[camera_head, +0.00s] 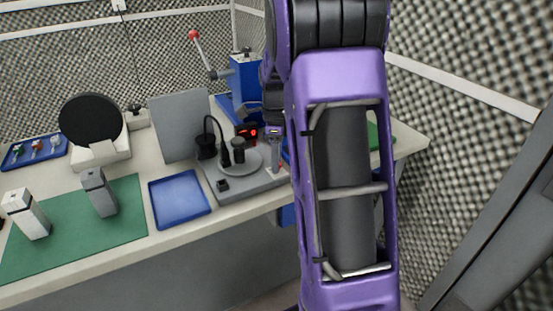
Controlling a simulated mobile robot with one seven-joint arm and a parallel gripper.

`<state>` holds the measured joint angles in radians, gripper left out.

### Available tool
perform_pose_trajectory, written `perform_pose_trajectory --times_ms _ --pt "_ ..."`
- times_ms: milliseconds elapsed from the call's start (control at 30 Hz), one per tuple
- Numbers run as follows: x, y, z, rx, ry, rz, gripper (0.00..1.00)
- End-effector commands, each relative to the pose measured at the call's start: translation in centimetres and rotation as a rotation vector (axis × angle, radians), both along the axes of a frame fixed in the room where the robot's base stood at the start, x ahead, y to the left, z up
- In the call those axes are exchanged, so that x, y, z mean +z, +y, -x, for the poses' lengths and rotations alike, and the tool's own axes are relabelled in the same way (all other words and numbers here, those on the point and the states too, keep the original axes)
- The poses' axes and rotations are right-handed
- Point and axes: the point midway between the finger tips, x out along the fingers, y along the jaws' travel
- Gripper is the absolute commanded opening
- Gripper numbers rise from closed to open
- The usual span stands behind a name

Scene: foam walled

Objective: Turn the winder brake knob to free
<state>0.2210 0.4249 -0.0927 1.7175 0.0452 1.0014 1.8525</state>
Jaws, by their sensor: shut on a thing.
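The winder is a grey base (222,188) on the table, with a round grey plate (241,160) and black posts on top. My gripper (275,168) points down at the right end of this base, partly hidden by my purple arm. Its fingers are shut at the base's top. What they hold is small and mostly covered; by its place it appears to be the brake knob. The knob's marks and pointing direction cannot be made out. A small black block (222,185) sits at the front left of the base.
A blue tray (180,199) lies left of the winder. A green mat (75,240) bears two grey-and-white blocks. A grey panel (180,127), a black disc (90,122) and a blue press with a red-tipped lever (195,36) stand behind. A red display (247,133) glows behind the winder.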

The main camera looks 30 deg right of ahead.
Motion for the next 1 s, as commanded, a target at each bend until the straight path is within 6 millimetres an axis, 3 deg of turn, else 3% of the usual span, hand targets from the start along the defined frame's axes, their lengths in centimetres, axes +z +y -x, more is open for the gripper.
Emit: perform_pose_trajectory --times_ms 267,1000 --pt "0.24 0.07 0.01 0.150 0.001 -0.001 0.00" --pt "0.20 0.04 0.07 0.842 -0.001 0.000 0.00"
